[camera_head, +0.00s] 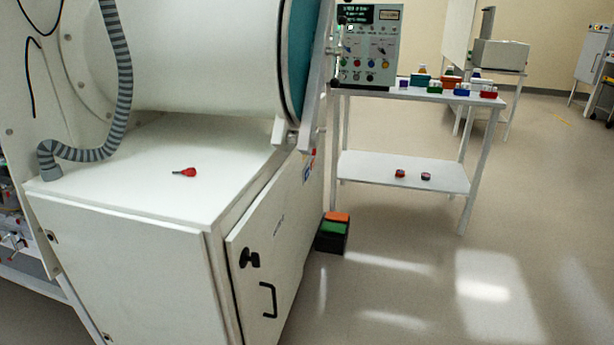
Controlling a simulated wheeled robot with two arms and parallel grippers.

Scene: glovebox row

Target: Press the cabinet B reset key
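A grey control panel (368,48) with a small dark display (355,14) and several coloured buttons stands upright at the top middle, at the back left of a white table. Its lettering is too small to read, so I cannot tell which button is the reset key. A large white cylinder chamber (205,50) with a teal ring lies on a white cabinet (130,190) at the left. The cabinet door (275,235) has a black knob and a black handle; its label is unreadable. Neither of my grippers is in view.
A red-handled tool (185,172) lies on the cabinet top. The white table (400,93) carries several coloured boxes; its lower shelf (375,172) holds two small round items. A black bin (331,240) stands on the floor beside the cabinet. The floor (530,230) at right is clear.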

